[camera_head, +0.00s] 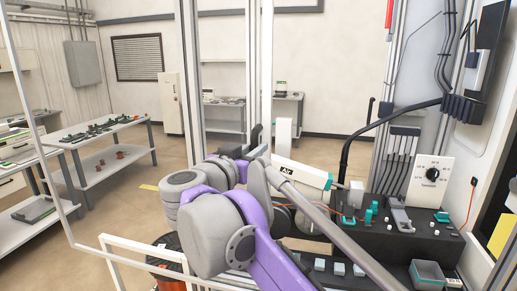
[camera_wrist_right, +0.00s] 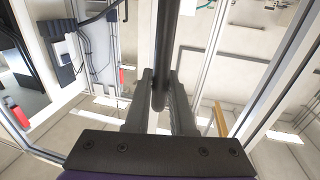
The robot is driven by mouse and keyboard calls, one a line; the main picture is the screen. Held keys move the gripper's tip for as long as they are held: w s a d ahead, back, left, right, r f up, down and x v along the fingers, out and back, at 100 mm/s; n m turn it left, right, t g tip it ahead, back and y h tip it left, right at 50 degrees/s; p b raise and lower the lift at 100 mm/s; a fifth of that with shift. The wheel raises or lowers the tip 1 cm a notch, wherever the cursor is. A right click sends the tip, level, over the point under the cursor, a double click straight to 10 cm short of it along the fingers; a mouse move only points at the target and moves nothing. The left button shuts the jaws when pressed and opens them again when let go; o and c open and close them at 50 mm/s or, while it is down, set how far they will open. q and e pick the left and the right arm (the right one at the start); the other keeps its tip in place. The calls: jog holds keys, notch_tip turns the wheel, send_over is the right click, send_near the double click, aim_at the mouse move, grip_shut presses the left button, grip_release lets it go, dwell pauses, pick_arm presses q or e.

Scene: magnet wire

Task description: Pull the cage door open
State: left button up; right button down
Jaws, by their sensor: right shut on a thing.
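My right gripper (camera_head: 256,146) is at the middle of the head view, beside the upright pale metal frame of the cage door (camera_head: 266,70). In the right wrist view, its two dark fingers (camera_wrist_right: 160,92) are closed around a long dark bar, the door handle (camera_wrist_right: 167,40). The handle runs up and away between the fingers. In the head view the grip is small and partly hidden by my purple and grey right arm. I cannot tell from these frames how far the door stands open. My left gripper is not in view.
A dark machine bench with switches and small teal parts (camera_head: 385,222) stands at the right, below a dial panel (camera_head: 430,180). A white housing (camera_head: 300,172) is close behind my right arm. Work tables (camera_head: 100,130) stand at the left. The floor beyond is clear.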

jog(key=shift+a, duration=0.15)
jog(key=c, duration=0.8)
grip_release()
jog(key=shift+o, duration=0.2)
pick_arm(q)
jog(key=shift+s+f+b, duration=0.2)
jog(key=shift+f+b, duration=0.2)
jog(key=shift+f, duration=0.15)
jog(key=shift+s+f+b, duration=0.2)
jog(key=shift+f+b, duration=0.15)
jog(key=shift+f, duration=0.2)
pick_arm(e)
jog(key=v, duration=1)
jog(key=shift+s+a, duration=0.15)
jog(key=shift+s, duration=0.2)
